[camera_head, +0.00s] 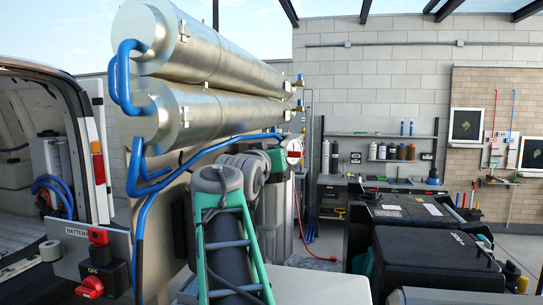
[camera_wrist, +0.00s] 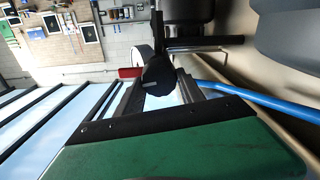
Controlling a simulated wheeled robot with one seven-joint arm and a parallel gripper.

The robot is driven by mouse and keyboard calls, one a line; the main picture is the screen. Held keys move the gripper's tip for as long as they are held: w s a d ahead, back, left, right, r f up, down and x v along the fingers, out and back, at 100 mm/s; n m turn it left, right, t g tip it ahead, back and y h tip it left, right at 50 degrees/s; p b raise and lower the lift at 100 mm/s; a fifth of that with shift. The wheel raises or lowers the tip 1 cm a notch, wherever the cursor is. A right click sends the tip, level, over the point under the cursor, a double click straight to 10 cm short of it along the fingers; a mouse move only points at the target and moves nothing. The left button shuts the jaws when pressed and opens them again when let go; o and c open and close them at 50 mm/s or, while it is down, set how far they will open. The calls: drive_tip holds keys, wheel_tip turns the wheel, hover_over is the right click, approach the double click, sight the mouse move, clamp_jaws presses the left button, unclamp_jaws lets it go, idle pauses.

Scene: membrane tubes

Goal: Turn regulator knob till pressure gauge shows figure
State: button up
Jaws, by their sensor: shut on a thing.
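The dark round regulator knob (camera_wrist: 153,80), with a pale line across its face, sits between the two fingers of my gripper (camera_wrist: 159,78) in the wrist view. My gripper is shut on it, a finger at either side. A red part (camera_wrist: 130,72) and a pale round edge beside the knob look like the pressure gauge seen almost edge-on. In the head view, a small red and white part (camera_head: 294,156) at the right end of the tank assembly may be the gauge. Its figure is too small to read. My arm hides the knob there.
Two large silver tanks (camera_head: 220,70) with blue hoses lie close above my arm. A blue hose (camera_wrist: 250,100) also passes beside my gripper in the wrist view. A black case (camera_head: 435,262) stands at lower right, and a workbench with shelves is behind.

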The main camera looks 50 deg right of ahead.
drive_tip(key=c, duration=0.6)
drive_tip(key=m+b, duration=0.4)
drive_tip(key=shift+s+m, duration=0.1)
drive_tip(key=shift+m, duration=0.2)
drive_tip(key=o, duration=1.4)
drive_tip(key=b+v, duration=0.3)
drive_tip(key=v, duration=0.4)
drive_tip(key=shift+s+a, duration=0.15)
drive_tip(key=shift+a, duration=0.2)
